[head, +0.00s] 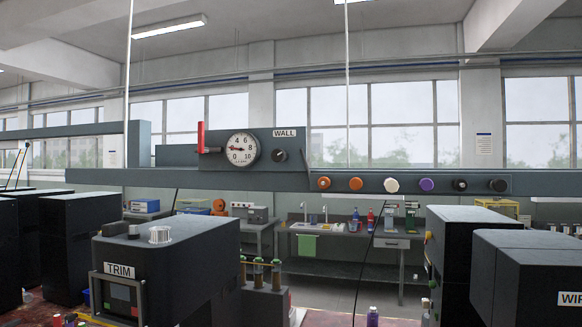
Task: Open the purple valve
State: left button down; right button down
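A round purple knob (427,185), which appears to be the purple valve, sits on the front of a long grey beam (250,181). It is in a row of similar round knobs. A white knob (391,185) is just left of it and a black knob (459,185) just right. How far the purple valve is turned cannot be told. Neither of my grippers shows in the head view.
Above stand a dial gauge (241,148), red lever (201,137) and selector knob (280,156). Dark machines, one marked TRIM (170,265), stand below. The space before the purple valve looks clear.

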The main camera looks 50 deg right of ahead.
aim_at(427, 184)
jog(key=z, duration=1.7)
